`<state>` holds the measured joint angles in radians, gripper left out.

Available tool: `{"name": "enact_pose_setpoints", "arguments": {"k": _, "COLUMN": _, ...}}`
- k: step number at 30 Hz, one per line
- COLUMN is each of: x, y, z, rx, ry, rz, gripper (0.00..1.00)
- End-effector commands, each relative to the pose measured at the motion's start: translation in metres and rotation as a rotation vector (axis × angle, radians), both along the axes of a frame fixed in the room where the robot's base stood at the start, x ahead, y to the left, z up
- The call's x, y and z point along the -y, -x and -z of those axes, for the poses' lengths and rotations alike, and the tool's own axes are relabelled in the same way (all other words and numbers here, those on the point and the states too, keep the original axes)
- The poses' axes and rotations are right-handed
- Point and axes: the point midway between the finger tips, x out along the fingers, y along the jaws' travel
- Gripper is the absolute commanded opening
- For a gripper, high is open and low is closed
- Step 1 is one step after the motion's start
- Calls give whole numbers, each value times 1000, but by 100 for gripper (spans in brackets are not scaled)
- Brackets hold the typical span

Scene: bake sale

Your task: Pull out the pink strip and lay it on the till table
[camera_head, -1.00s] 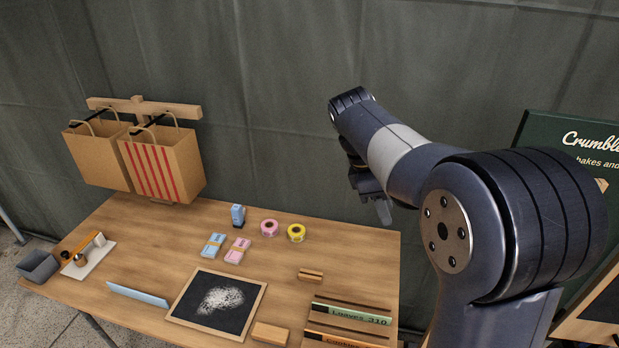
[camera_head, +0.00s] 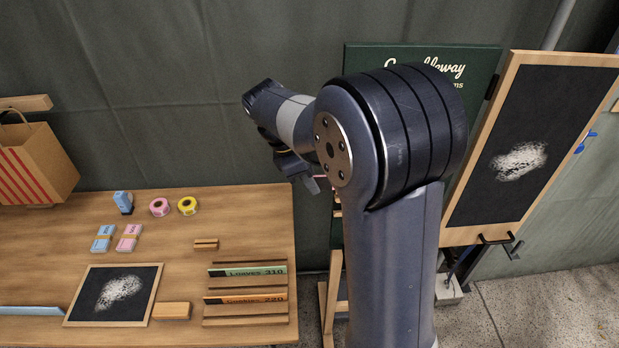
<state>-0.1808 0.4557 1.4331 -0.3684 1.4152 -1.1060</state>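My gripper (camera_head: 314,184) hangs in front of the green sign board (camera_head: 375,60), right of the wooden table's edge, partly hidden by my arm. I cannot tell whether it is open or shut. A thin pinkish sliver (camera_head: 321,177) shows beside the fingers; it may be part of the pink strip, but most of that area is hidden behind my arm. The wooden table (camera_head: 225,222), perhaps the till table, bears a slotted rack (camera_head: 246,320) with a green "Loaves 310" strip (camera_head: 249,272) and an orange strip (camera_head: 247,299).
A small chalkboard (camera_head: 115,294), wooden blocks (camera_head: 172,311), pink (camera_head: 160,207) and yellow (camera_head: 187,206) tape rolls, and blue and pink bundles (camera_head: 129,237) lie on the table. A large framed chalkboard (camera_head: 525,150) stands right. The table's back right area is clear.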

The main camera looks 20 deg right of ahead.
Motion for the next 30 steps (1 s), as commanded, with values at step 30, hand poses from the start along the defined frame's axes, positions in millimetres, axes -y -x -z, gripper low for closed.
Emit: {"name": "enact_pose_setpoints", "arguments": {"k": 30, "x": -29, "y": -6, "z": -1, "rx": -1, "ry": 0, "rz": -2, "gripper": 0}}
